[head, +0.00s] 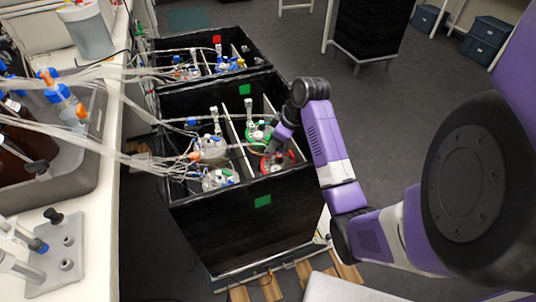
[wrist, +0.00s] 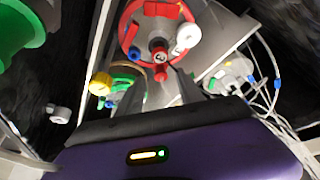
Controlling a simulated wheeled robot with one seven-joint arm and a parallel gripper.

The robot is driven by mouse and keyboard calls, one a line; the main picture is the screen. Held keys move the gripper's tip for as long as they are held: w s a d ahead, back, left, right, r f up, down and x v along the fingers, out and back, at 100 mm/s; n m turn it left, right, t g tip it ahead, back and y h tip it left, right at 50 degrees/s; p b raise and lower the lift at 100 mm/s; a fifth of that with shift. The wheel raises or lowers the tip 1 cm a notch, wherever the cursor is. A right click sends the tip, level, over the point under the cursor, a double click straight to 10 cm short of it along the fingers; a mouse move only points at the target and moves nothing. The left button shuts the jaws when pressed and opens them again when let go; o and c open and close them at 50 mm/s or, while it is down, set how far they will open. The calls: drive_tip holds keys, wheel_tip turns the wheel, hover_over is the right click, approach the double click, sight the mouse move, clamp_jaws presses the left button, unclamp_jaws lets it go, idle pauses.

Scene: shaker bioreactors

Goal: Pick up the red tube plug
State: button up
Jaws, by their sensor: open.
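The red tube plug (wrist: 160,72) shows in the wrist view as a small red piece in front of a vessel top with a red ring (wrist: 128,30). My gripper (wrist: 160,82) is open, its two dark fingers to the left and right of the plug; I cannot tell whether they touch it. In the head view, my gripper (head: 272,147) reaches down into the right front compartment of the near black box, just above the red-ringed vessel (head: 278,162). The plug itself is too small to make out there.
The black box (head: 245,225) has high walls and white dividers around my gripper. A green-ringed vessel (head: 259,131) stands just behind. Clear tubes (head: 60,135) run from the left bench. A white-capped piece (wrist: 188,36) and a yellow cap (wrist: 101,83) sit close to the fingers.

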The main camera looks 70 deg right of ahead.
drive_tip(key=x, duration=0.4)
drive_tip(key=shift+w+f, duration=0.2)
clamp_jaws()
